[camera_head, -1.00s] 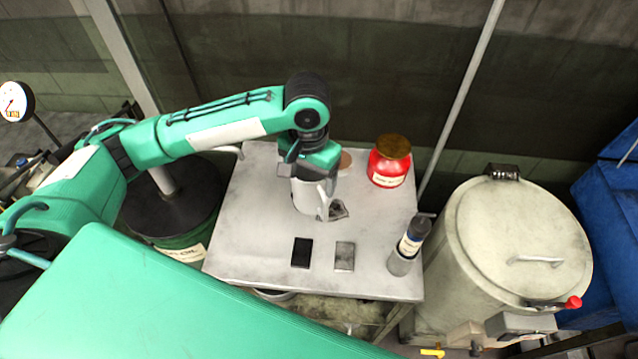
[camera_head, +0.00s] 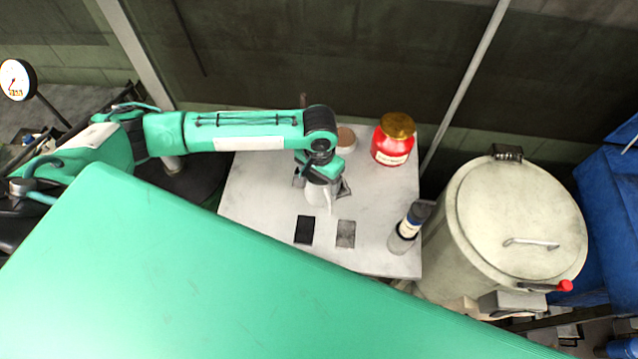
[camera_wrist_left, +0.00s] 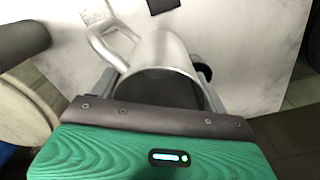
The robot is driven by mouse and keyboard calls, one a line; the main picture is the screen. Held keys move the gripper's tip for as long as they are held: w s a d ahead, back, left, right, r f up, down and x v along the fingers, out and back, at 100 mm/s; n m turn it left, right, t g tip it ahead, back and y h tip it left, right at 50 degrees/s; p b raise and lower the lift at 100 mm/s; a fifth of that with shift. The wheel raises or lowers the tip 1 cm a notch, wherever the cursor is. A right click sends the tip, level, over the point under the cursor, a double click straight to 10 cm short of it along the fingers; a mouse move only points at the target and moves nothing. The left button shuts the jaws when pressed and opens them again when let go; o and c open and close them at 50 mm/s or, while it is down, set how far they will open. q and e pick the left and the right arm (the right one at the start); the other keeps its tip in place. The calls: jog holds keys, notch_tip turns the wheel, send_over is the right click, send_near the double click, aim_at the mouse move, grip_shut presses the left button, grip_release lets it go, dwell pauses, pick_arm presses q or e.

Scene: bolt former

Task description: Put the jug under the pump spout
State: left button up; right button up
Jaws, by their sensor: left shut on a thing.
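The jug (camera_head: 318,194) is a plain grey metal vessel with a side handle, over the middle of the grey table. My left gripper (camera_head: 322,178) comes from above and is closed around the jug's body. In the left wrist view the jug (camera_wrist_left: 165,55) sits between the fingers of the left gripper (camera_wrist_left: 160,88), with its handle at the upper left. I cannot tell whether its base touches the table. A dark drum with an upright post (camera_head: 172,164) stands left of the table, mostly behind my arm. The pump spout is not visible now. My right gripper is out of view.
The table (camera_head: 250,205) also holds a red jar (camera_head: 392,145), a grey bottle with a dark cap (camera_head: 405,232), a black plate (camera_head: 305,230) and a grey plate (camera_head: 346,234). A large lidded vessel (camera_head: 520,215) stands at the right. My green body covers the lower left.

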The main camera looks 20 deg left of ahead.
pick_arm(q)
notch_tip(320, 180, down, 4)
jog(key=shift+r+p, duration=0.2)
jog(key=shift+p, duration=0.15)
jog(key=shift+f, duration=0.4)
jog(key=o, duration=1.1)
jog(key=shift+f, duration=0.1)
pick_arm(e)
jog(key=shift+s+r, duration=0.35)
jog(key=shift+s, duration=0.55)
